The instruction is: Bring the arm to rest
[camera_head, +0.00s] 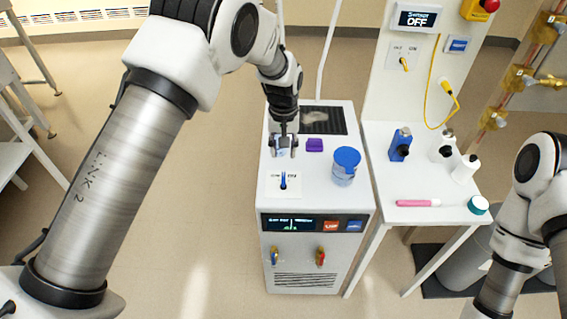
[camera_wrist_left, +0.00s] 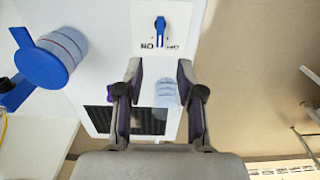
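My left gripper (camera_head: 284,153) is over the top of the white floor-standing unit (camera_head: 275,185). In the left wrist view its two fingers (camera_wrist_left: 158,72) stand apart with a gap between them. A clear, blue-banded item (camera_wrist_left: 167,92) shows in that gap, with room to the fingers; whether it touches either is not clear. The blue switch (camera_wrist_left: 160,30) on its white plate lies beyond the fingertips and also shows in the head view (camera_head: 283,181). My right arm (camera_head: 530,220) is at the right edge; its gripper is out of frame.
A clear jar with a blue lid (camera_head: 346,160) and a purple block (camera_head: 315,145) stand right of the left gripper. A dark grille (camera_head: 323,120) lies behind. The side table (camera_head: 420,170) holds several bottles and a pink marker (camera_head: 417,203). Open floor lies left of the unit.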

